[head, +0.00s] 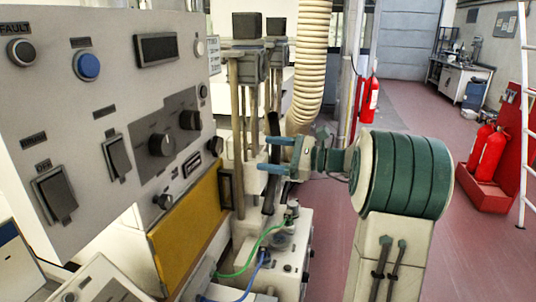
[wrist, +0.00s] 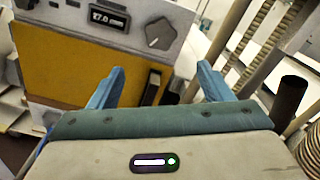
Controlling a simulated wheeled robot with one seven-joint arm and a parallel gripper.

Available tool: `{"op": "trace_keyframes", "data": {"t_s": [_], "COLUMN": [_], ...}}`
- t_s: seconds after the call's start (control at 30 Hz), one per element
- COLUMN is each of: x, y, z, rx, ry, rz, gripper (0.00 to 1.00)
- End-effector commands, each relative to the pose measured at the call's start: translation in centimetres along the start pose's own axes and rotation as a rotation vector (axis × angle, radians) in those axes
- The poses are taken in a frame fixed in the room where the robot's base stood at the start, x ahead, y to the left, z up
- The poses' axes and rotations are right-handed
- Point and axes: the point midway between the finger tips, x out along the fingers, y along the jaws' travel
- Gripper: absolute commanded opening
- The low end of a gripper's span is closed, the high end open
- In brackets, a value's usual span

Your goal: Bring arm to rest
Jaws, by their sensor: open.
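My gripper (head: 268,154) has two blue fingers set apart with nothing between them. In the head view it points left, in front of the vertical posts of the machine and to the right of the control panel. In the wrist view my gripper (wrist: 160,82) is open, and its fingers point toward the yellow panel and the dark display. My green and cream arm stands at the right of the head view, with its wrist reaching left.
A grey control panel (head: 110,60) with knobs, switches and a blue button fills the left. A yellow panel (head: 188,230) sits below it. A ribbed hose (head: 313,50) hangs behind my gripper. Red fire extinguishers (head: 489,155) stand at right. Open red floor lies beyond my arm.

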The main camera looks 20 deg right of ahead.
Motion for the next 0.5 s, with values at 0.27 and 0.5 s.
{"op": "trace_keyframes", "data": {"t_s": [0.27,0.5], "x": [0.0,3.0], "y": [0.0,5.3], "z": [0.0,0.5], "rx": [0.000,-0.092], "ry": [0.000,0.118], "rz": [-0.001,0.160], "gripper": [0.73,0.73]}}
